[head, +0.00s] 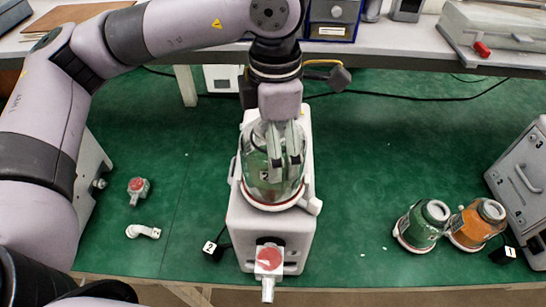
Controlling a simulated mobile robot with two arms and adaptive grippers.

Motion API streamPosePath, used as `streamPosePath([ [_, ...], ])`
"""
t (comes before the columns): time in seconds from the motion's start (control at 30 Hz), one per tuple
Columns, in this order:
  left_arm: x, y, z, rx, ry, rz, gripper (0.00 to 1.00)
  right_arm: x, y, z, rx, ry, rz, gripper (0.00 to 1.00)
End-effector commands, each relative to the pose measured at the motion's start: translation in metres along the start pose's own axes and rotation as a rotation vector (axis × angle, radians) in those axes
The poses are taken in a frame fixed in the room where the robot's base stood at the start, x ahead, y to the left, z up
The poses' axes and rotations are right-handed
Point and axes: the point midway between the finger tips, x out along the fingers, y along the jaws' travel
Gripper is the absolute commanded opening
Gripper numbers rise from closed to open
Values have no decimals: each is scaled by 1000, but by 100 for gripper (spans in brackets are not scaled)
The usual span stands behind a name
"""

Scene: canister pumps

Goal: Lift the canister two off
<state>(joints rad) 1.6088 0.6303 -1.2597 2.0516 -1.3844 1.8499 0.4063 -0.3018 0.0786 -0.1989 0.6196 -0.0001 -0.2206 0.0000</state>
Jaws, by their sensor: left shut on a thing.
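The canister two (258,188), a clear greenish jar with a dark "2" on its side and a pale rim with a red line at its bottom, is seated on top of the white pump (245,240) in the middle of the head view. My left gripper (284,160) comes down from above and is shut on the canister's upper part. The fingers hide much of its top and front. The canister looks upright, and I see no gap between it and the pump. A red-topped fitting (269,259) is at the pump's front. My right gripper is not in view.
A red-knobbed fitting (138,187) and a white elbow piece (143,231) lie at the left.

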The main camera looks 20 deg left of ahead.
Motion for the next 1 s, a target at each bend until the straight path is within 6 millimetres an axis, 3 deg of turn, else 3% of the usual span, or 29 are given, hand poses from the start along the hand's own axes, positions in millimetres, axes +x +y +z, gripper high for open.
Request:
streamPosePath([
  [0.5, -1, 0, 0, 0, -1, 0, 40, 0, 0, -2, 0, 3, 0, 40],
  [0.83, -4, 0, 0, 0, -1, 1, 40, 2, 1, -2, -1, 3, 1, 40],
  [1.0, -19, 0, 1, -1, -4, 3, 40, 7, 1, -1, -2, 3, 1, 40],
])
